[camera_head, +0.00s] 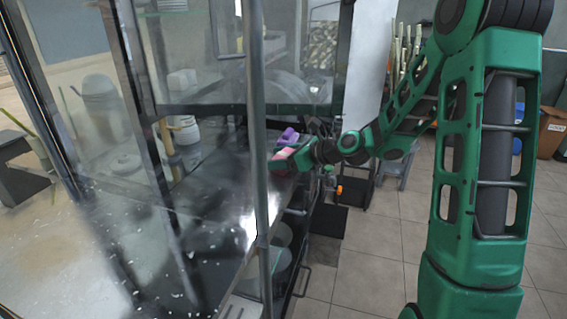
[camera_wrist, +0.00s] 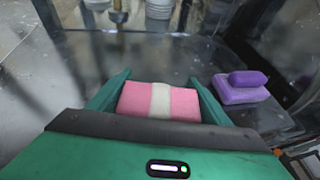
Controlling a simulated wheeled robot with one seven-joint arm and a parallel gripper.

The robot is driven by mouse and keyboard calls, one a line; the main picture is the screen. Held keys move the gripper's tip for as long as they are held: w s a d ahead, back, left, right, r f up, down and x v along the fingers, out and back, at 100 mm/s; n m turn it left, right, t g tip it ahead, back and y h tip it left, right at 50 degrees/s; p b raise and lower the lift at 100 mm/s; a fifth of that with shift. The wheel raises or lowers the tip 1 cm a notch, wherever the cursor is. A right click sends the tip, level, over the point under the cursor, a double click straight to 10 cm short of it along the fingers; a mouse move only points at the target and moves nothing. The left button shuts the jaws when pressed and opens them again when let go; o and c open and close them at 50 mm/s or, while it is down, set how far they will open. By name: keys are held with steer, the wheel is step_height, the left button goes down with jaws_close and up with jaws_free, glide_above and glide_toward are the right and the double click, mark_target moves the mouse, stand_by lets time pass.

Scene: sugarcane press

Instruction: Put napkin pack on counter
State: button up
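A pink pack with a white band across its middle, which I take as the napkin pack (camera_wrist: 158,102), sits between the fingers of my gripper (camera_wrist: 161,86) in the wrist view. Both fingers lie against its sides, so my gripper is shut on it. In the head view the pink pack (camera_head: 283,154) shows at the tip of my gripper (camera_head: 290,155), over the right edge of the dark metal counter (camera_head: 215,190). The counter (camera_wrist: 120,50) fills the wrist view beyond the pack. I cannot tell whether the pack touches the counter.
A purple two-part item (camera_wrist: 241,88) lies on the counter to the right of my gripper. White containers (camera_wrist: 159,9) stand at the back. In the head view, a vertical post (camera_head: 258,130) and glass panes stand left of my gripper. The counter's middle is clear.

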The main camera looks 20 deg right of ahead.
steer(key=shift+r, duration=0.1)
steer(key=shift+c, duration=0.4)
steer(key=shift+r, duration=0.55)
step_height(320, 180, up, 2)
steer(key=shift+r, duration=0.1)
steer(key=s+d, duration=1.2)
steer(key=s, duration=0.1)
steer(key=n+g+y, duration=0.2)
steer(key=n, duration=0.1)
glide_above(244, 168)
steer(key=shift+s+d, duration=0.2)
steer(key=shift+d, duration=0.05)
steer(key=shift+w+a, duration=0.25)
steer(key=shift+a, duration=0.05)
step_height(244, 168, down, 4)
steer(key=shift+r, duration=0.25)
